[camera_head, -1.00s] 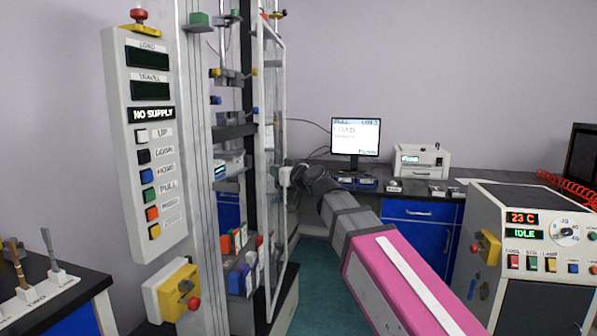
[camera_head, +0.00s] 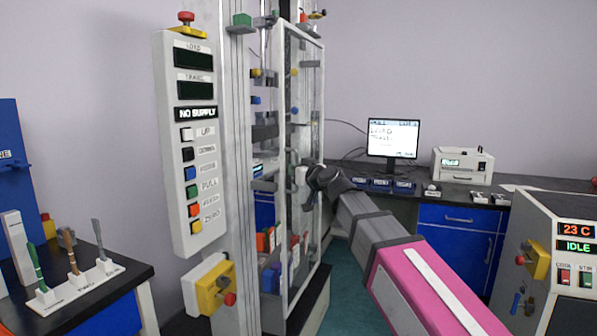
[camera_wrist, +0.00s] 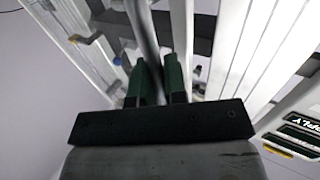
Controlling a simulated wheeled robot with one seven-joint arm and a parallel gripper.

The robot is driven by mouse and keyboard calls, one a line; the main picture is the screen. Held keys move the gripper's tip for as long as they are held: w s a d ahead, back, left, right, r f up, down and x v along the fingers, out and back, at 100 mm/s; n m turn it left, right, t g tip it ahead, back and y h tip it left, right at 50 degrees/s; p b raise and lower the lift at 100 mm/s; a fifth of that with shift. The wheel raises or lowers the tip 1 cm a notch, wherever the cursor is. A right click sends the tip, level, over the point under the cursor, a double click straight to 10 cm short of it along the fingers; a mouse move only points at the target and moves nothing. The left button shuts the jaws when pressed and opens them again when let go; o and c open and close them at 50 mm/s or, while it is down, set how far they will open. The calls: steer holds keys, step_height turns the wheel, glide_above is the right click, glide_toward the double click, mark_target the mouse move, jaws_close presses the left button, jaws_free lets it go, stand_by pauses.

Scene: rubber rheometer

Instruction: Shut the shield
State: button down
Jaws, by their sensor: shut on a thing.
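The shield (camera_head: 308,110) is a tall clear panel in a pale frame on the right side of the testing machine. In the head view it stands at an angle beside the test space, and I cannot tell how wide its gap is. My gripper (camera_head: 301,177) is at the shield's outer edge, about mid-height. In the wrist view my gripper's two dark green fingers (camera_wrist: 158,68) are close around a grey bar (camera_wrist: 142,30), which looks like the shield's handle. The fingers partly hide where they touch it.
The control panel (camera_head: 186,140) reads NO SUPPLY. A yellow switch box (camera_head: 212,287) sits low on the machine's front. A bench with a monitor (camera_head: 393,138) is behind my arm, and a heater unit (camera_head: 560,240) is at the right. A specimen rack (camera_head: 75,287) is at the left.

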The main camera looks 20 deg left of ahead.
steer(key=shift+a, duration=0.35)
steer(key=c, duration=1.2)
jaws_free()
steer(key=shift+s+a, duration=0.1)
steer(key=v, duration=1.1)
